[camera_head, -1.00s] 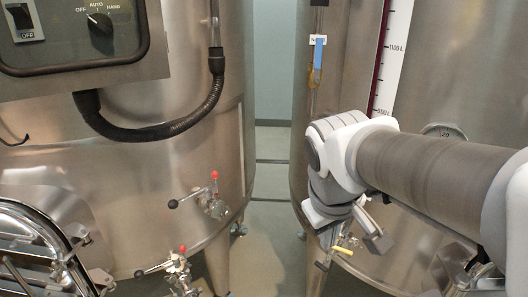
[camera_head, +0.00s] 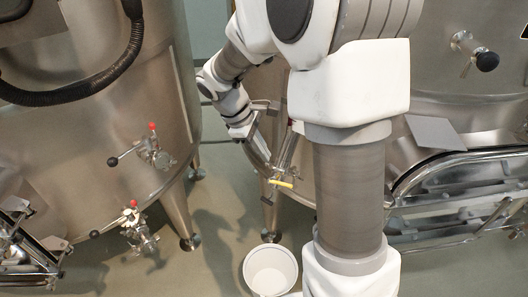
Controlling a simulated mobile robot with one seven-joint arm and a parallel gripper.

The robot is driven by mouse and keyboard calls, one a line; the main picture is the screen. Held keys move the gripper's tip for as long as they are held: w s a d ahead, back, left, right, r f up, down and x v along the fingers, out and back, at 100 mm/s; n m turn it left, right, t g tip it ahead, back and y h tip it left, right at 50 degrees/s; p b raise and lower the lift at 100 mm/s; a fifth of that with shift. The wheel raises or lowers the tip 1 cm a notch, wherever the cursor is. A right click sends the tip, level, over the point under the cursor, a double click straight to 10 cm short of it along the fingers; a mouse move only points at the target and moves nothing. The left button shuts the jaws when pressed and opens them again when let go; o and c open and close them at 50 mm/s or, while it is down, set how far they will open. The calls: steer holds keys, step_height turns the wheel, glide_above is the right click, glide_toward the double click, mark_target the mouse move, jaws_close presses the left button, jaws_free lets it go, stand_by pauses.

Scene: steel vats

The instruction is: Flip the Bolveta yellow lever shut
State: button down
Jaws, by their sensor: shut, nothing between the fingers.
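A small yellow lever (camera_head: 281,184) sits on a valve low at the front of the right-hand steel vat. Its handle lies nearly level, across the lower end of a steel fitting. My gripper (camera_head: 262,154) hangs from the wrist just above and to the left of the lever, apart from it in the picture. Its fingers look closed with nothing held; they are small and partly blend with the steel behind. My arm hides part of the right vat. I cannot read any name for the valve.
The left vat (camera_head: 95,150) carries two valves with red and black knobs, an upper one (camera_head: 152,153) and a lower one (camera_head: 138,231). A white bucket (camera_head: 270,270) stands on the floor below the lever. A black-knobbed valve (camera_head: 478,58) is at upper right.

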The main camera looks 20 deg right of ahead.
mark_target(283, 185)
steer(key=x, duration=1.2)
steer(key=shift+f, duration=0.25)
steer(key=shift+s+a+f+b, duration=0.1)
steer(key=shift+f+b, duration=0.05)
steer(key=shift+b, duration=0.5)
